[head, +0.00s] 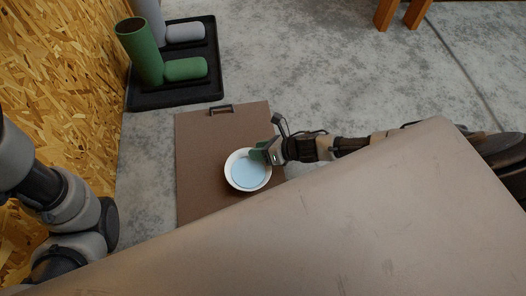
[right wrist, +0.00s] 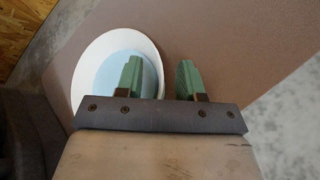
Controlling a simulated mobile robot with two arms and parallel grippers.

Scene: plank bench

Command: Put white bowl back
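The white bowl (head: 231,181) has a light blue inside and sits upright over a brown board with a handle. My right gripper (head: 258,153) is at the bowl's right rim in the head view. In the right wrist view the bowl (right wrist: 88,62) is at the left, and my right gripper (right wrist: 158,80) has its two green fingers apart. One finger shows over the bowl's inside and the other outside its rim, so the wall lies between them. I cannot see contact on both sides. My left gripper is out of view; only my left arm shows.
The brown board (head: 200,150) has a dark handle (head: 221,109) at its far edge. A black tray (head: 170,97) at the back left holds green and grey cylinders. A large brown surface (head: 350,220) fills the lower right. Orange wooden legs (head: 388,12) stand at the back.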

